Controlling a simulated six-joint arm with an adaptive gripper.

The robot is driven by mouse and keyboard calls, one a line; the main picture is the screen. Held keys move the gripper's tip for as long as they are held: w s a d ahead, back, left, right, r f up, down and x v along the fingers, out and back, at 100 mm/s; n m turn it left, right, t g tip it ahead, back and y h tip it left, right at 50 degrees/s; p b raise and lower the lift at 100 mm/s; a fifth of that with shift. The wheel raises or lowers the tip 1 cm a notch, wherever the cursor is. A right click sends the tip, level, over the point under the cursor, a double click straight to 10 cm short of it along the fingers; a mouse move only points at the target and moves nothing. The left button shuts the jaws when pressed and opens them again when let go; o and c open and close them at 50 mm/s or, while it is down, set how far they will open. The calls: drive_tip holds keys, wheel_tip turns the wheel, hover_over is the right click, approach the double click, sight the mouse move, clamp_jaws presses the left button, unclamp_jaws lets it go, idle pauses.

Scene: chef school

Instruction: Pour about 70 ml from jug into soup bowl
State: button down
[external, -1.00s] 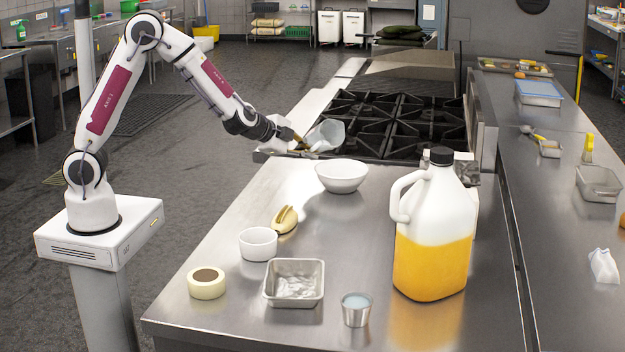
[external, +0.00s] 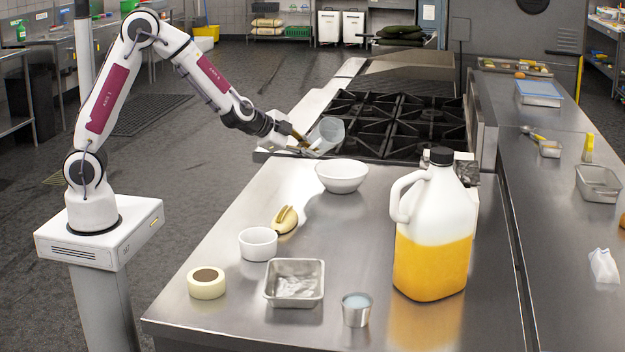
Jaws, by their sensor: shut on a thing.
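My gripper (external: 294,139) is shut on a small translucent grey jug (external: 330,132) and holds it tilted in the air at the near edge of the stove. The jug is above and a little left of a white bowl (external: 342,179), which looks like the soup bowl, and is apart from it. The bowl stands upright on the steel counter. I see no stream between jug and bowl. The liquid level in the jug and the bottom of the bowl cannot be made out. The fingertips are small and partly hidden by the jug.
A large jug of orange liquid (external: 433,265) stands right of the bowl. A bread roll (external: 285,220), white ramekin (external: 258,246), tape roll (external: 206,287), metal pan (external: 294,298) and metal cup (external: 356,314) are nearer on the counter (external: 230,325). The black burner grates (external: 390,115) lie behind.

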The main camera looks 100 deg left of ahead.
drive_tip(key=shift+w+d+r+n+t+h, duration=0.1)
drive_tip(key=shift+r+n+t+h, duration=0.05)
drive_tip(key=shift+n+t+h, duration=0.2)
idle(0.6)
drive_tip(key=shift+f+n+t+h, duration=0.3)
drive_tip(key=shift+n+t+h, duration=0.05)
drive_tip(key=shift+n+h, duration=0.1)
idle(0.6)
drive_tip(key=shift+s+a+r+n+t+h, duration=0.3)
drive_tip(key=shift+r+n+t+h, duration=0.05)
drive_tip(key=shift+n+t+h, duration=0.05)
idle(0.7)
drive_tip(key=shift+s+a+f, duration=0.15)
drive_tip(key=shift+a+f, duration=0.05)
drive_tip(key=shift+f, duration=0.05)
drive_tip(key=shift+s+a+f+n+t+h, duration=0.15)
drive_tip(key=shift+a+n+t+h, duration=0.05)
drive_tip(key=shift+n+t+h, duration=0.2)
drive_tip(key=shift+s+a+f+n+t+h+p, duration=0.3)
drive_tip(key=shift+s+a+f+n+t, duration=0.2)
drive_tip(key=shift+a+f+n, duration=0.1)
drive_tip(key=shift+s+a+r+n+t+h, duration=0.15)
drive_tip(key=shift+s+a+n+t+h, duration=0.15)
drive_tip(key=shift+a+n+t+h, duration=0.15)
